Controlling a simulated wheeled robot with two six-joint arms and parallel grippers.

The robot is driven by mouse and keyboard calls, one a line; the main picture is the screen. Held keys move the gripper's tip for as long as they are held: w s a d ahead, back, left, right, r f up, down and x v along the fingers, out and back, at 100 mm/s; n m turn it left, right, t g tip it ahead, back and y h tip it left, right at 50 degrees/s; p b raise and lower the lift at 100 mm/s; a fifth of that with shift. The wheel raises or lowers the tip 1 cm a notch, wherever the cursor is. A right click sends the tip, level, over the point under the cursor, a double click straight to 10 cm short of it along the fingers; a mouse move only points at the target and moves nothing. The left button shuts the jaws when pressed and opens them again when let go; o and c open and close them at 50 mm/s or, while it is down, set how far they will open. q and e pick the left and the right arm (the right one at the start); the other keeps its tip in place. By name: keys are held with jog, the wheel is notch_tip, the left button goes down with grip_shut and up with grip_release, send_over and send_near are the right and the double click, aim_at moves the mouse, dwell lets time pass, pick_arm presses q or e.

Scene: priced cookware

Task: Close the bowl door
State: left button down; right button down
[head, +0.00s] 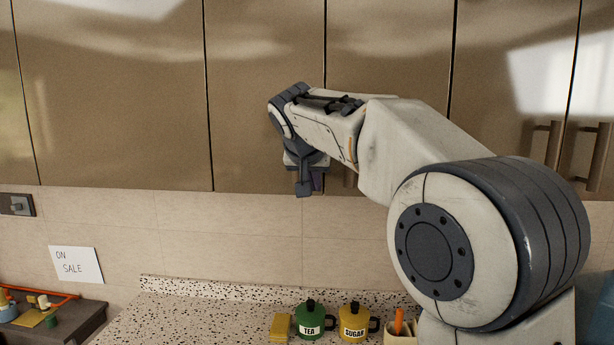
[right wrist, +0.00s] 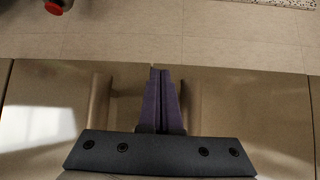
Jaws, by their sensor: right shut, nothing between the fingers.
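The bowl door cannot be told apart by any label, and no bowl shows. Two glossy brown cabinet doors, a left one (head: 265,70) and a right one (head: 388,50), meet behind my right gripper (head: 311,183). Both look shut and about flush. In the right wrist view, the purple fingers of my right gripper (right wrist: 160,75) are together and empty. They lie over the seam, between two vertical bar handles, one on the left (right wrist: 100,100) and one on the right (right wrist: 193,100). I cannot tell whether the fingers touch a door. My left gripper is not in view.
Below the cabinets, a speckled counter (head: 200,315) holds a green tea pot (head: 313,322), a yellow sugar pot (head: 355,324) and a yellow block (head: 280,327). An "ON SALE" sign (head: 77,265) is on the tiled wall. Other shut cabinet doors flank these.

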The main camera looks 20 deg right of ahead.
jog(key=s+d+f+b+v, duration=0.1)
jog(key=b+v, duration=0.1)
jog(key=v, duration=0.9)
jog(key=s+a+f+n+g+y+b, duration=0.1)
jog(key=s+a+f+n+y, duration=0.2)
jog(key=f, duration=0.6)
jog(key=s+a+f+n+g+b, duration=0.2)
jog(key=s+a+f+n, duration=0.15)
jog(key=a+f, duration=0.35)
jog(key=s+a+f+n+g+y+b, duration=0.1)
jog(key=s+a+f+n+y, duration=0.2)
jog(key=f, duration=0.7)
jog(key=s+f+n+g+b, duration=0.2)
jog(key=s+f+n+g, duration=0.1)
jog(key=s+f, duration=1.6)
jog(key=shift+s+a+g, duration=0.25)
jog(key=shift+s+g, duration=0.3)
jog(key=shift+g, duration=0.15)
jog(key=shift+n, duration=0.25)
